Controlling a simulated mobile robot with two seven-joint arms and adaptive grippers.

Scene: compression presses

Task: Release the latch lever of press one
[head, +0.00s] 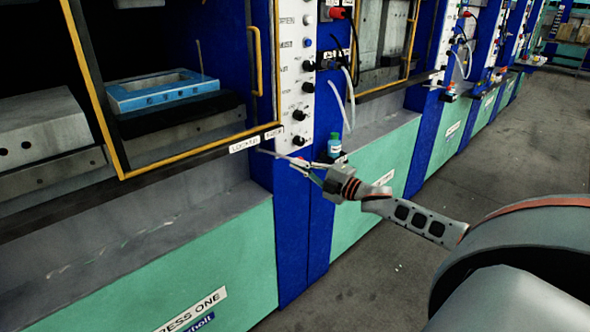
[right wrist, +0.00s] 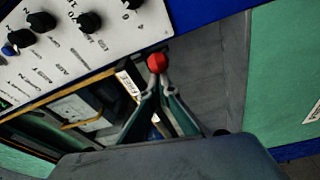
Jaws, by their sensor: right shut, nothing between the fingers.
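Press one (head: 190,270) fills the left of the head view, with its name plate on the green front. A red ball knob (right wrist: 156,62), which looks like the latch lever's end, shows just beyond my fingertips in the right wrist view; whether they touch it I cannot tell. In the head view a thin grey rod (head: 268,153) sticks out at the blue post beside my right gripper (head: 302,165). The gripper also shows in the right wrist view (right wrist: 158,88); its fingers converge, shut and empty. The rest of the lever is hard to make out. My left gripper is out of view.
A white control panel (head: 295,75) with black knobs stands just above my right gripper. A small teal bottle (head: 334,146) is close behind it. The yellow-framed door (head: 100,95) is left. Open grey floor (head: 500,150) lies right.

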